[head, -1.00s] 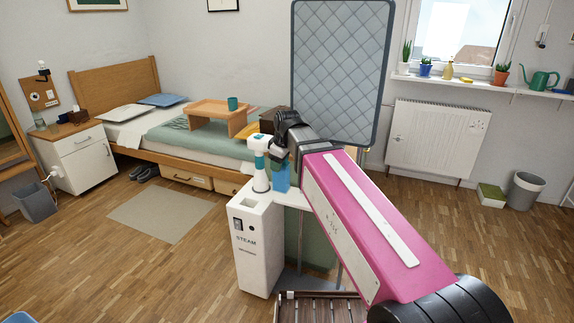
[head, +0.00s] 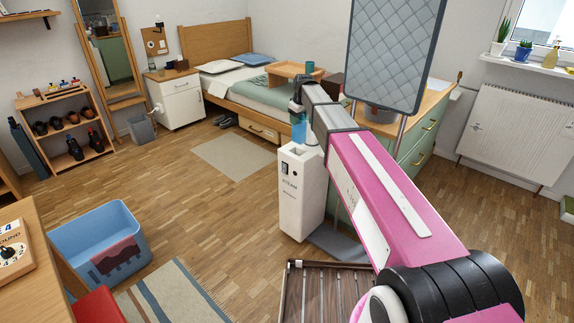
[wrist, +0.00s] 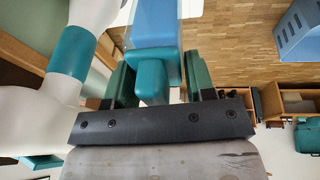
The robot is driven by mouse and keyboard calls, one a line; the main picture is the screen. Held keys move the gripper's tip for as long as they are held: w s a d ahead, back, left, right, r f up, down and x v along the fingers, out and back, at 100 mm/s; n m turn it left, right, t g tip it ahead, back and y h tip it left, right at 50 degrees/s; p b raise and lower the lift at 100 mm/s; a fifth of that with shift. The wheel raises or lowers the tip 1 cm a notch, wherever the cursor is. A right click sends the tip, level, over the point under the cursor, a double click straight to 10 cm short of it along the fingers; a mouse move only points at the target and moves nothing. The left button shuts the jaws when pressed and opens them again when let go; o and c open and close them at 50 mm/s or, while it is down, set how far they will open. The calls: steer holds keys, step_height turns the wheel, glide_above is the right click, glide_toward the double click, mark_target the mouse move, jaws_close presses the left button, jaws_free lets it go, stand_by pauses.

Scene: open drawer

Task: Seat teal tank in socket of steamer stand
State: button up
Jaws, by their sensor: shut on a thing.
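The tank (head: 299,131) has a see-through blue body and a teal block-shaped grip. My gripper (wrist: 157,82) is shut on that grip (wrist: 152,78), with one dark green finger on each side; the blue body (wrist: 150,22) extends beyond it. In the head view the tank hangs under my wrist, over the top of the white steamer stand (head: 298,200). Whether the tank's lower end touches the stand, I cannot tell. A white part with a teal band (wrist: 70,52) is close beside the gripper in the wrist view.
A grey quilted board (head: 395,55) stands on poles behind my arm. A green-fronted cabinet (head: 420,140) is behind the stand, and a slatted rack (head: 320,290) lies in front. A blue bin (head: 100,245) is at left. Open floor lies left of the stand.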

mark_target(297, 138)
steer(key=shift+w+a+f, duration=0.1)
steer(key=shift+a+f, duration=0.05)
steer(key=shift+f, duration=0.25)
step_height(297, 138, down, 5)
steer(key=shift+a, duration=0.15)
steer(key=shift+f, duration=2.25)
steer(key=o, duration=1.3)
